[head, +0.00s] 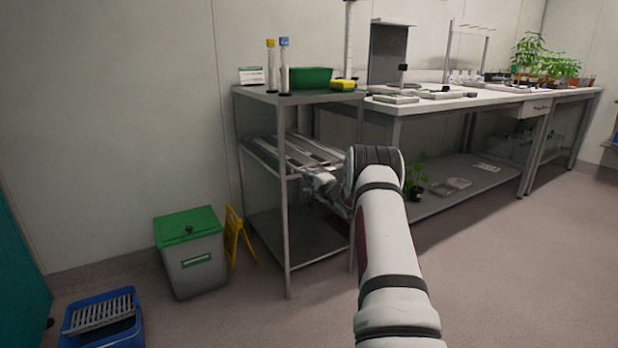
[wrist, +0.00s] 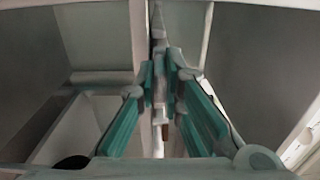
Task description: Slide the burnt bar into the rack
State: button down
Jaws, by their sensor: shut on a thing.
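My gripper (wrist: 161,85) is shut on a thin, pale grey bar (wrist: 158,28), which I take to be the burnt bar. The bar points straight ahead between the teal finger pads, and a small brown patch shows near its lower part. In the head view my gripper (head: 322,182) reaches in at the middle level of the grey shelf unit. A rack of long pale and dark slats (head: 290,150) lies on that level, just beyond the gripper. The held bar cannot be made out in the head view. Whether the bar touches the rack cannot be told.
The shelf unit's top (head: 310,95) holds a green tub (head: 306,78), a yellow sponge and two cylinders. Its front post (head: 287,235) stands left of my arm. A lidded grey bin (head: 190,255) and a blue tray (head: 105,322) stand on the floor. The floor at right is clear.

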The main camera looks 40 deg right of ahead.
jog(key=shift+w+d+r, duration=0.1)
jog(key=shift+w, duration=0.25)
jog(key=c, duration=1.6)
grip_release()
jog(key=shift+c, duration=0.2)
jog(key=shift+s, duration=0.25)
jog(key=v, duration=0.8)
jog(key=shift+s, duration=0.3)
